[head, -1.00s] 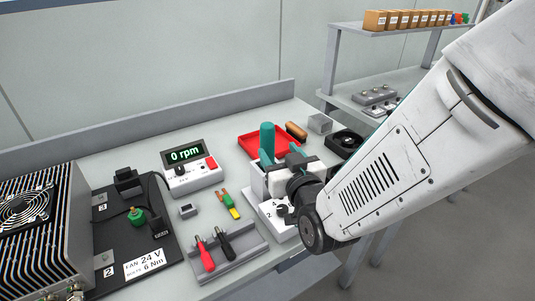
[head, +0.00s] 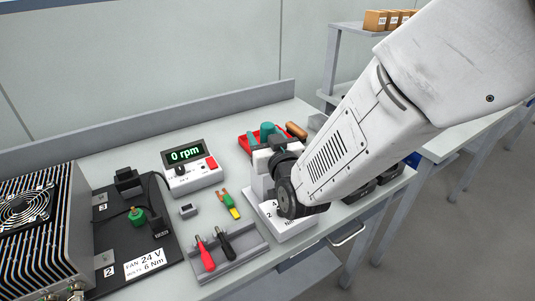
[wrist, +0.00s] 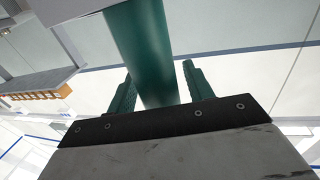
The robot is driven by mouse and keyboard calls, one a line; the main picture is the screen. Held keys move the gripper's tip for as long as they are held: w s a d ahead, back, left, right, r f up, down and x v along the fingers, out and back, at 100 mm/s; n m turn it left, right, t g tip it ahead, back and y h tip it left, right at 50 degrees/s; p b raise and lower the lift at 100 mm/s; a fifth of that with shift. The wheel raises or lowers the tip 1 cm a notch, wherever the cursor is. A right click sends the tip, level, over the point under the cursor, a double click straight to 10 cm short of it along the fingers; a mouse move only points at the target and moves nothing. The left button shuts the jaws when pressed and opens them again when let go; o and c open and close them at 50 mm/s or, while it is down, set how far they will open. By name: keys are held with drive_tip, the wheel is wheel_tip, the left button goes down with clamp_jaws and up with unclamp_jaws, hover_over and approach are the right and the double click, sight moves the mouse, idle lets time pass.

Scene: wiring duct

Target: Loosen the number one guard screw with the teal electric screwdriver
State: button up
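The teal electric screwdriver (head: 267,130) stands upright in a white stand (head: 261,181), only its top showing behind my gripper in the head view. In the wrist view its thick teal handle (wrist: 143,45) runs down from the top edge between my two green fingers. My gripper (head: 268,141) is at the handle; in the wrist view my gripper (wrist: 158,85) appears open around it, with a narrow gap by the right finger. The housing with a fan grille (head: 25,208) is at the left. I cannot make out a screw marked one.
A black mat (head: 135,235) with markers 3 and 2 lies beside the housing. A grey tray (head: 231,256) holds red and black screwdrivers. A red tray (head: 246,142) is behind the stand.

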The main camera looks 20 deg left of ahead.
clamp_jaws()
wheel_tip(320, 180, up, 18)
idle(0.7)
wheel_tip(320, 180, up, 12)
drive_tip(key=shift+f, duration=0.2)
idle(0.8)
